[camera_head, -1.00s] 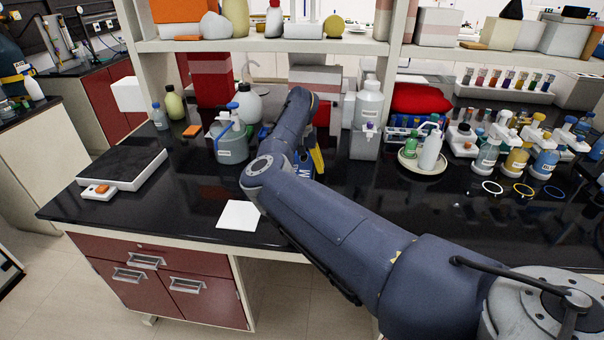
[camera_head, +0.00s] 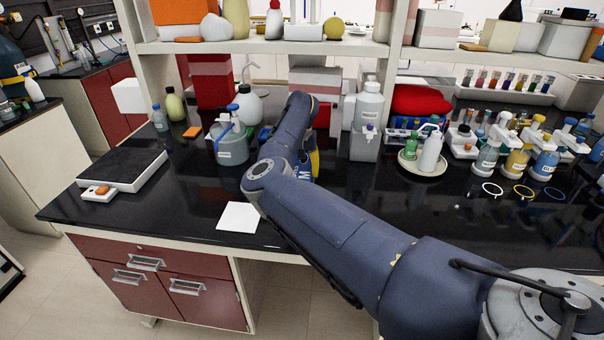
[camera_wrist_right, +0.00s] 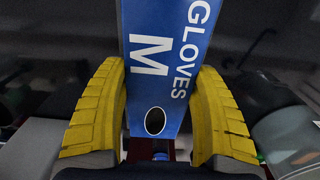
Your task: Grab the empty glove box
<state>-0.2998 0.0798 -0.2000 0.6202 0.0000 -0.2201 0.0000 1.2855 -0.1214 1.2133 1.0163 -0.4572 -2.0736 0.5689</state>
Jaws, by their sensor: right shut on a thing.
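The blue glove box (camera_wrist_right: 165,60) fills the middle of the right wrist view, with white "GLOVES" and "M" lettering and a dark oval opening. My right gripper (camera_wrist_right: 163,100) has its yellow fingers on both sides of the box and is shut on it. In the head view, my right arm hides most of the box and gripper. A yellow finger of the right gripper (camera_head: 314,163) and a bit of the blue box (camera_head: 304,172) show beside the forearm. I cannot tell whether the box touches the bench. My left gripper is not in view.
A labelled grey-blue container (camera_head: 231,150) stands left of the forearm. White bottles (camera_head: 368,105) stand right of it, below a loaded shelf (camera_head: 262,46). A tray with bottles (camera_head: 423,162) is farther right. A white sheet (camera_head: 238,217) lies near the front edge.

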